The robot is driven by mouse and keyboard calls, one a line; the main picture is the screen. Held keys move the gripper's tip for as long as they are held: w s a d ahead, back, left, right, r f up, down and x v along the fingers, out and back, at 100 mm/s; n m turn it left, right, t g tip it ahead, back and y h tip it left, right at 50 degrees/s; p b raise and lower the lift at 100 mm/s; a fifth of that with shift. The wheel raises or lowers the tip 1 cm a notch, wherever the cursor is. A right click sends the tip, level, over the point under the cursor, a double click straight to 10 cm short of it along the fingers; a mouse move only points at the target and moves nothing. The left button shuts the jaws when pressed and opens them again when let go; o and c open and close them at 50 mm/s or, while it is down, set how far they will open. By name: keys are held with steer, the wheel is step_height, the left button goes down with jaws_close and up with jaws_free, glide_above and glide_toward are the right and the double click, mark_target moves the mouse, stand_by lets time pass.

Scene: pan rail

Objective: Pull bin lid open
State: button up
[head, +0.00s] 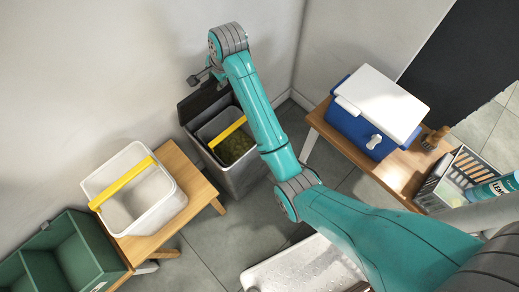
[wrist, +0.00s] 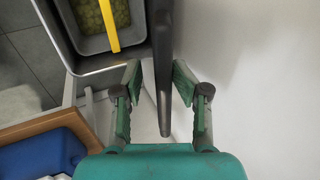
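The dark grey bin (head: 243,178) stands on the floor by the back wall, and its rim shows in the wrist view (wrist: 75,62). Its dark lid (head: 203,101) is raised, tilted up at the back of the opening. In the wrist view the lid (wrist: 163,65) appears nearly edge-on. My gripper (head: 195,79) is above the lid by the wall. In the wrist view its fingers (wrist: 160,85) are spread on either side of the lid's edge, with gaps on both sides. Inside the bin is a grey inner bucket (head: 206,131) with a yellow handle (head: 228,131) and greenish contents.
A wooden bench (head: 196,185) at left holds a white caddy (head: 160,208) with a yellow handle and a green crate (head: 75,250). Another bench (head: 395,180) at right holds a blue cooler (head: 350,128) with a white lid, a brush and a grey basket (head: 440,185). The wall is close behind the lid.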

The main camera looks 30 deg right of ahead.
steer(key=shift+r, duration=0.1)
steer(key=shift+v, duration=3.5)
steer(key=shift+d, duration=0.15)
